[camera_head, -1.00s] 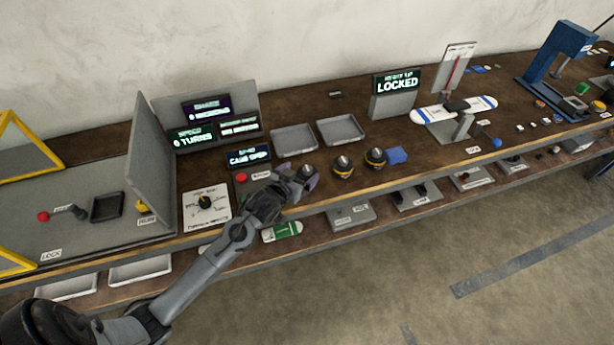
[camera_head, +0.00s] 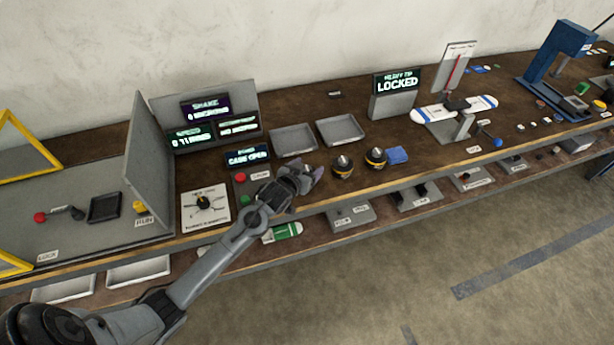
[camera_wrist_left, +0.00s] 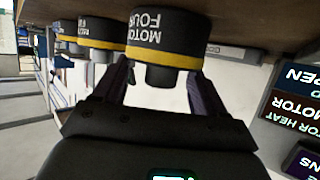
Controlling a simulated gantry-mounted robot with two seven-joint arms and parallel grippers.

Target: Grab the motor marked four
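The motor marked four (camera_wrist_left: 165,38) is a black cylinder with a yellow band and white lettering, large in the left wrist view. Its narrower dark end lies between the fingers of my left gripper (camera_wrist_left: 160,88). The fingers are apart, with gaps showing on both sides of that end. In the head view my left gripper (camera_head: 308,180) is at the bench's front edge, and motor four is mostly hidden by it. Two similar motors stand to its right, one nearer (camera_head: 342,168) and one farther (camera_head: 375,158). My right gripper is not in view.
Two grey trays (camera_head: 340,129) lie behind. A panel with red and green buttons (camera_head: 241,177) is left of my gripper. A lower shelf (camera_head: 300,240) runs beneath the bench.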

